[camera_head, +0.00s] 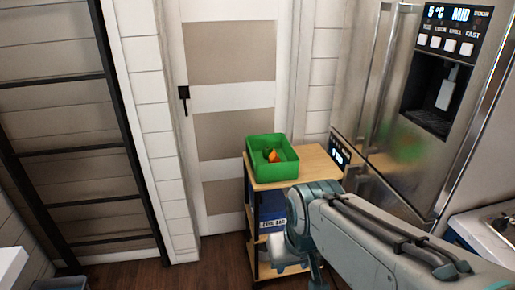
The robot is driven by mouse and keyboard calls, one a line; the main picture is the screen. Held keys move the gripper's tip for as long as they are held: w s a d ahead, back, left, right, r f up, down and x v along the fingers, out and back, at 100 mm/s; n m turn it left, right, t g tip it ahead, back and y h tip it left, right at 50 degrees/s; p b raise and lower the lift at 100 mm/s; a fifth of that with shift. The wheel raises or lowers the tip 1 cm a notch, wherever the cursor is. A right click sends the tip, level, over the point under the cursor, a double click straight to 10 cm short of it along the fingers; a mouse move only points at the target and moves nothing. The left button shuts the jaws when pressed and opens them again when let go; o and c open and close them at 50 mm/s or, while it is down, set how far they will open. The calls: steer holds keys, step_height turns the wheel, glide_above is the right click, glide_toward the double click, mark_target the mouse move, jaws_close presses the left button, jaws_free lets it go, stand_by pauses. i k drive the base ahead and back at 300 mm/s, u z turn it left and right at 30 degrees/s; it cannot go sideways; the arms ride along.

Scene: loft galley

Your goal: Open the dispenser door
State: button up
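The steel fridge stands at the right. Its door with the water and ice dispenser (436,105) appears shut. The dispenser has a dark recess with a pale lever, and a lit display (458,14) above a row of square buttons. Two long vertical handles (379,75) run side by side to the left of the dispenser. My arm reaches in from the lower right, in front of the fridge's lower part. The arm's end, with my gripper (286,262), is low beside the wooden cart, apart from the handles. Its fingers cannot be made out clearly.
A small wooden cart (310,163) stands left of the fridge, with a green bin (272,160) holding an orange item on top and a blue box (271,212) below. A white panelled door (230,60) is behind. A black ladder-like frame (75,155) is at left.

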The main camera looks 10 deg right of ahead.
mark_target(425, 166)
steer(key=z, duration=1.35)
steer(key=k, duration=0.65)
steer(key=u, duration=0.6)
steer(key=i, duration=0.5)
steer(key=u, duration=0.85)
steer(key=i, duration=0.6)
steer(key=z, duration=0.6)
steer(key=i, duration=0.7)
steer(key=z, duration=0.75)
